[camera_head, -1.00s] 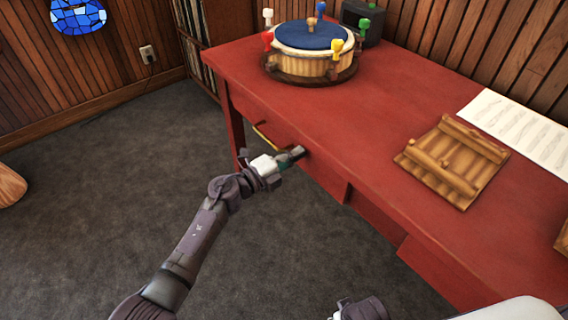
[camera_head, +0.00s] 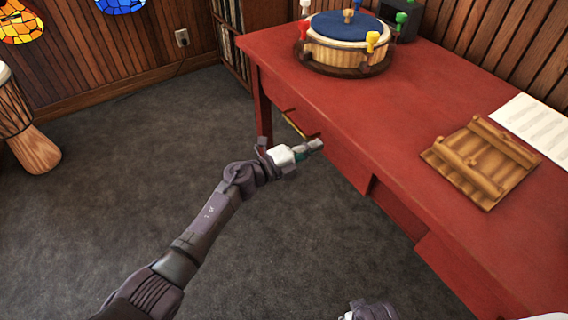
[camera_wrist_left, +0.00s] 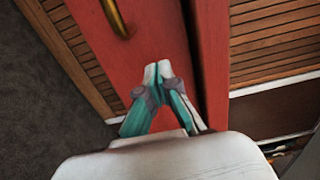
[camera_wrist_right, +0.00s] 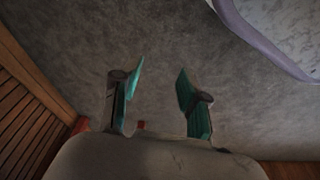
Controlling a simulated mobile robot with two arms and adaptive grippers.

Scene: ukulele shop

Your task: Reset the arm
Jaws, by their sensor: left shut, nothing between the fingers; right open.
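My left gripper (camera_head: 314,146) is in front of the red desk's drawer side, near a brass drawer handle (camera_head: 294,124). In the left wrist view its fingertips (camera_wrist_left: 157,72) are together with nothing between them, and the brass handle (camera_wrist_left: 115,18) is at the top, apart from the fingers. My right gripper shows in the right wrist view (camera_wrist_right: 158,88), with its fingers spread and empty over the grey carpet. In the head view only a small part of my right arm shows at the bottom edge.
The red desk (camera_head: 400,120) fills the right side. On it are a round drum-like board (camera_head: 345,45) with coloured pegs, a ridged wooden board (camera_head: 480,160) and sheet music (camera_head: 535,125). A djembe (camera_head: 25,130) stands at the left. The carpet (camera_head: 130,170) between is clear.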

